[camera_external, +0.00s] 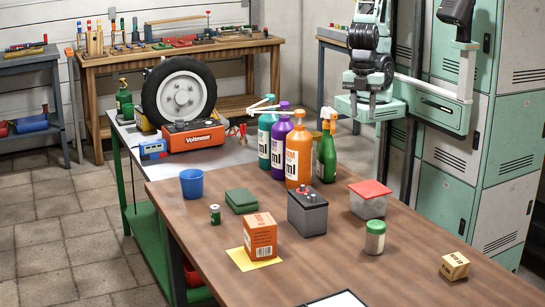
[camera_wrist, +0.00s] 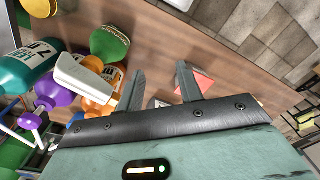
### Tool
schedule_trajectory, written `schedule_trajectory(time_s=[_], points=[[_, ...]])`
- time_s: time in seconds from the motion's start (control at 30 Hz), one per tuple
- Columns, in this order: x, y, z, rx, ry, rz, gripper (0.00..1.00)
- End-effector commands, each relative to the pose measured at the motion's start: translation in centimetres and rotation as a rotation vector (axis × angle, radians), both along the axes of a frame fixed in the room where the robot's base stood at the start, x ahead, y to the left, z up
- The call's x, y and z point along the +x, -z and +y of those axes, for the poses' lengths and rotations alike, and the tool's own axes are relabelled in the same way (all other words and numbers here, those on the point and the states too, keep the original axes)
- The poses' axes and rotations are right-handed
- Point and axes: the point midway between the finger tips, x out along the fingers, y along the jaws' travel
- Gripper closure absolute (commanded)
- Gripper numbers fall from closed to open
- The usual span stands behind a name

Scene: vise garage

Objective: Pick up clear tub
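The clear tub (camera_external: 368,206) is a see-through box with a flat red lid, standing upright on the brown table, right of the dark battery. In the wrist view, its red lid (camera_wrist: 204,82) shows in part beside the right-hand finger, which hides some of it. My gripper (camera_external: 363,117) hangs above the far side of the table, higher than the tub and apart from it. In the wrist view, my gripper (camera_wrist: 160,72) has its two dark fingers spread, with nothing held between them.
The battery (camera_external: 308,211) stands just left of the tub, and a green-lidded jar (camera_external: 375,237) stands close in front. Tall bottles (camera_external: 298,160) and a green spray bottle (camera_external: 327,157) stand behind. A small box (camera_external: 454,266) lies front right. Bare table lies right of the tub.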

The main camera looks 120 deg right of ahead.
Motion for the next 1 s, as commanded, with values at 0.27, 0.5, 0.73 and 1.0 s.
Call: schedule_trajectory(time_s=[0.27,0.5,0.73,1.0], points=[[0.0,0.0,0.0,0.000,0.000,0.000,0.44],[0.0,0.0,0.0,0.000,0.000,0.000,0.00],[0.0,0.4,1.1,0.027,0.014,0.008,0.00],[-0.4,5.3,12.0,0.272,0.273,0.041,0.00]])
